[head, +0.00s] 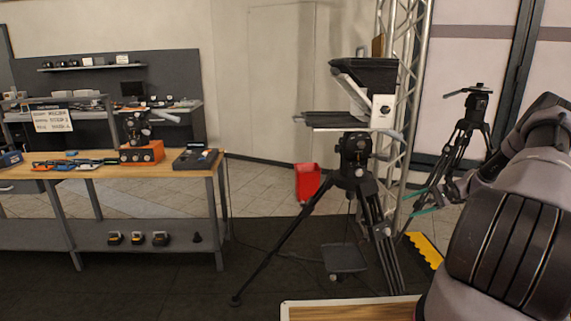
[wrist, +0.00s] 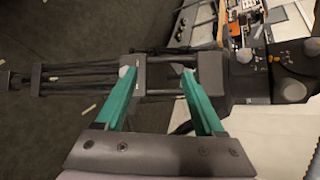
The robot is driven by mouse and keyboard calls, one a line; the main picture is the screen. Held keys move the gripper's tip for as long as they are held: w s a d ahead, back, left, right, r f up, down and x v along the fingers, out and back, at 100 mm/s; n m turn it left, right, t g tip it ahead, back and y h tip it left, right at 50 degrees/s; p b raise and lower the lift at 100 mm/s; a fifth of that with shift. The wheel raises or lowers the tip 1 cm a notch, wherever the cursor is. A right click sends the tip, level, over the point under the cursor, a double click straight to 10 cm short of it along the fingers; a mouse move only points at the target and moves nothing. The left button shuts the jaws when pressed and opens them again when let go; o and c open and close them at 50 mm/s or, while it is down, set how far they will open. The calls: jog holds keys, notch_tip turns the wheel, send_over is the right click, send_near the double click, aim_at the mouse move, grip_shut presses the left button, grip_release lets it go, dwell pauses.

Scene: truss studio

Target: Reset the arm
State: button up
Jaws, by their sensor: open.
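My gripper (head: 416,203) is at the right of the head view, at the end of my arm, which fills the right edge. In the wrist view my gripper (wrist: 158,75) shows two teal fingers spread well apart. Nothing is held between them. A black tripod with a teleprompter (head: 353,155) stands left of the gripper in the head view. The tripod's dark parts (wrist: 85,78) show beyond and between the fingers in the wrist view; I cannot tell how far off they are.
A workbench (head: 90,172) with tools stands at the left. A red bin (head: 307,182) is on the floor behind the tripod. A metal truss (head: 410,60) and a second tripod (head: 470,120) are at the right. A wooden tabletop edge (head: 345,309) is at the bottom. Dark floor between bench and tripod is open.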

jog(key=s+a+r+n+g+h, duration=0.1)
jog(key=a+r+n+h, duration=0.1)
jog(key=a+r, duration=0.5)
jog(key=s+a+r+n+g+h, duration=0.1)
jog(key=a+r+h, duration=0.1)
jog(key=r, duration=1)
jog(key=s+a+r+n+t+h, duration=0.1)
jog(key=s+a+r+h, duration=0.1)
jog(key=s+a+r, duration=0.5)
jog(key=s+a+r+h, duration=0.3)
jog(key=s+r, duration=0.2)
jog(key=r, duration=0.4)
jog(key=s+a+r+t, duration=0.2)
jog(key=s+r, duration=0.1)
jog(key=s, duration=0.7)
jog(key=s+a+r+n+t, duration=0.1)
jog(key=s+a+r+t, duration=0.2)
jog(key=s, duration=0.7)
jog(key=shift+s+a+r+h, duration=0.3)
jog(key=shift+r+h, duration=0.1)
jog(key=shift+r, duration=0.2)
jog(key=shift+w, duration=0.15)
